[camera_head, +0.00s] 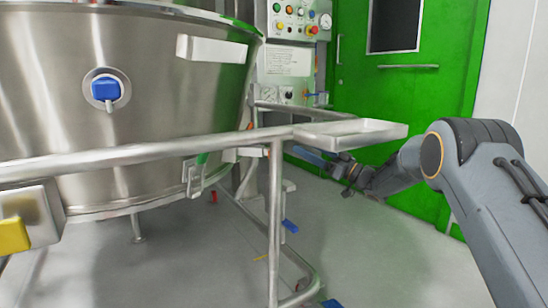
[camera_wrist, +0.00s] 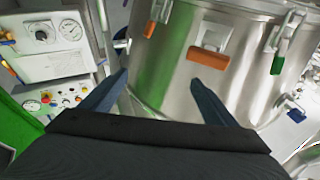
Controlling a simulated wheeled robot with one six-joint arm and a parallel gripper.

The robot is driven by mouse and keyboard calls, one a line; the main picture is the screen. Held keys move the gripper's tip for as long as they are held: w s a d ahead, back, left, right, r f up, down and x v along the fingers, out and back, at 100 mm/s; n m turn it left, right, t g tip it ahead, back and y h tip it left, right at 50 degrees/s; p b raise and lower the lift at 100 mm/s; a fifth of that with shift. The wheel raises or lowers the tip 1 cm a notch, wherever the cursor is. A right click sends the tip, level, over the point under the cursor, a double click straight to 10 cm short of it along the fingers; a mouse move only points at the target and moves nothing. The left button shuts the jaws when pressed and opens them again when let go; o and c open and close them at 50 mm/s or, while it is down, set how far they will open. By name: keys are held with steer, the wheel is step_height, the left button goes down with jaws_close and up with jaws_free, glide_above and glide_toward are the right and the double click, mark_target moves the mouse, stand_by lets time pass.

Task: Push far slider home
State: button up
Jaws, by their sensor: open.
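My gripper (camera_wrist: 158,77) is open and empty in the wrist view, its two blue fingers apart and pointing at the large steel vessel (camera_wrist: 180,60). In the head view my gripper (camera_head: 312,157) is low beside the white tray, partly hidden by it. I cannot tell which part is the far slider. On the vessel the wrist view shows an orange handle (camera_wrist: 208,57), a second orange handle (camera_wrist: 150,29) and a green handle (camera_wrist: 280,55). The green handle (camera_head: 202,158) also shows in the head view, behind the rail. No contact with the fingers is visible.
A steel rail (camera_head: 150,153) crosses in front of the vessel, with the white tray (camera_head: 350,133) at its right end. A control panel (camera_head: 297,22) stands behind. A yellow block (camera_head: 12,236) is at left. Open floor (camera_head: 370,260) lies before the green door (camera_head: 405,95).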

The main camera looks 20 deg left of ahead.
steer(key=s+a+n+g+b, duration=0.1)
steer(key=s+a+g, duration=0.1)
steer(key=a, duration=0.1)
steer(key=s+a+n+g+b, duration=0.1)
steer(key=s+a+n+g, duration=0.1)
steer(key=a+g, duration=0.1)
steer(key=s+a+n+g+b, duration=0.1)
steer(key=s+a+g+b, duration=0.1)
steer(key=a, duration=0.1)
steer(key=shift+s+a+f+n+g+y, duration=0.1)
steer(key=shift+s+f+n+g+y, duration=0.2)
steer(key=shift+s+f+g+y, duration=0.1)
steer(key=shift+s+a+r, duration=0.1)
steer(key=shift+a+r, duration=0.25)
steer(key=shift+a, duration=0.15)
